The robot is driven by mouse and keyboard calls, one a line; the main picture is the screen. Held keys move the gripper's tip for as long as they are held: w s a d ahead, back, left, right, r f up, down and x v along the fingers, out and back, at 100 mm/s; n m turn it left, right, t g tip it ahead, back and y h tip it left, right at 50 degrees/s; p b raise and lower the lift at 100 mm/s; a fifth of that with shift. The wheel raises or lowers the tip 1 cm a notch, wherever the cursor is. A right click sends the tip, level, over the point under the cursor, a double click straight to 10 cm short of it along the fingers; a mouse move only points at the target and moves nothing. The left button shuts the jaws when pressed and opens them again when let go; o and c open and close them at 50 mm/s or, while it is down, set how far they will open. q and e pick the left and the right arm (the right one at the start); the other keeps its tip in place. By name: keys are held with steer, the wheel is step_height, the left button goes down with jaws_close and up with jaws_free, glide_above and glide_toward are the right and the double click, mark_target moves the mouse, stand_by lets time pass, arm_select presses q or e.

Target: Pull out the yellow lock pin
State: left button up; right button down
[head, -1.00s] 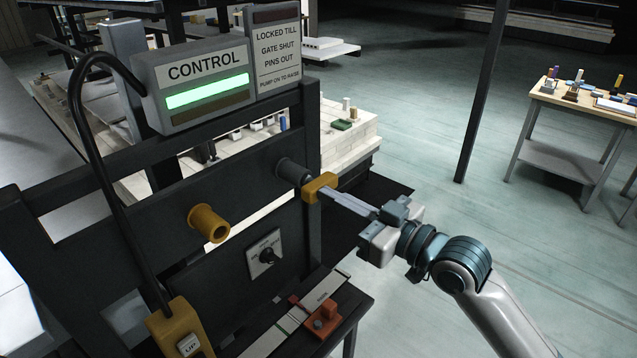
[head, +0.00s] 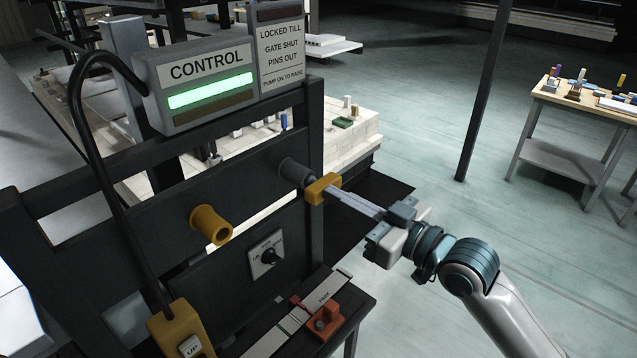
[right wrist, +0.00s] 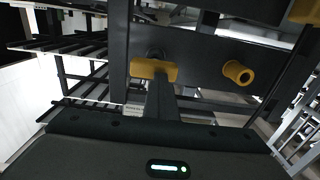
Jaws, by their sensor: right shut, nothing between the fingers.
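The yellow lock pin (head: 323,188) shows as a crossbar handle in front of a dark round socket (head: 295,173) on the black frame. A short grey piece shows between handle and socket. My right gripper (head: 341,193) is shut and empty, its long fingers pointing at the handle from the right. The fingertips are at the handle or touching it; I cannot tell which. In the right wrist view the yellow handle (right wrist: 153,69) lies across just beyond the closed fingers (right wrist: 163,98). My left gripper is not in view.
A yellow hollow knob (head: 210,224) sticks out of the frame to the left. A lit CONTROL box (head: 208,90) stands above, with a hanging cable.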

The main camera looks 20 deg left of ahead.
steer(key=shift+w+f, duration=0.1)
steer(key=shift+f, duration=0.4)
steer(key=c, duration=2)
jaws_free()
steer(key=shift+c, duration=0.2)
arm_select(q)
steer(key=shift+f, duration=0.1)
